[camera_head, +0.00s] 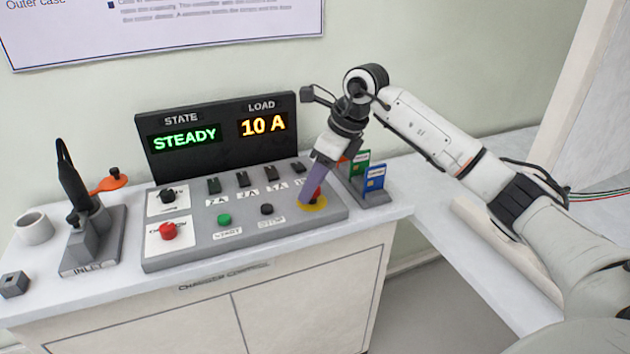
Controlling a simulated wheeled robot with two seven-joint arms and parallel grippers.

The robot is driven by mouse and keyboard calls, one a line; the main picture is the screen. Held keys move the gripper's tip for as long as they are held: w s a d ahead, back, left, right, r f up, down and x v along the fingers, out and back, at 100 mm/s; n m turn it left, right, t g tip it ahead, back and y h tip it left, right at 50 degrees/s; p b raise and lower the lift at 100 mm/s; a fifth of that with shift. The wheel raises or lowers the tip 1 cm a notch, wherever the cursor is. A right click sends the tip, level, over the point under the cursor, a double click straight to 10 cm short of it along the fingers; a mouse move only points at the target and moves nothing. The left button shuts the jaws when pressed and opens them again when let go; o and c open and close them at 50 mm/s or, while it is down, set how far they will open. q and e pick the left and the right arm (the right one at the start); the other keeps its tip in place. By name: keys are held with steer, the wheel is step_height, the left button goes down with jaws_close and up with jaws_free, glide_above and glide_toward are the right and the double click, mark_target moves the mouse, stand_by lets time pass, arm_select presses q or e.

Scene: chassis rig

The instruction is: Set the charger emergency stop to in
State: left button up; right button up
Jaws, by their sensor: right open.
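The charger emergency stop is a red button on a yellow round base (319,206) at the right end of the grey control panel (190,252). My right gripper (308,198) comes down over it from above, its purple-grey finger in front of the button. The finger hides most of the red cap. I cannot tell whether it touches the cap, or whether the button is in or out. The gripper is open with nothing seen in it. My left gripper is not in view.
The display (215,128) behind the panel reads STEADY and 10 A. A red knob (168,231), green button (224,219) and black button (267,209) are on the panel. A card holder (371,196) stands close right of the gripper. A plug (80,190) and mug (34,228) stand left.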

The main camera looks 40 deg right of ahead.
jaws_close()
steer(key=shift+f, duration=0.65)
jaws_free()
steer(key=v, duration=1)
steer(key=shift+r, duration=0.15)
steer(key=shift+s, duration=0.1)
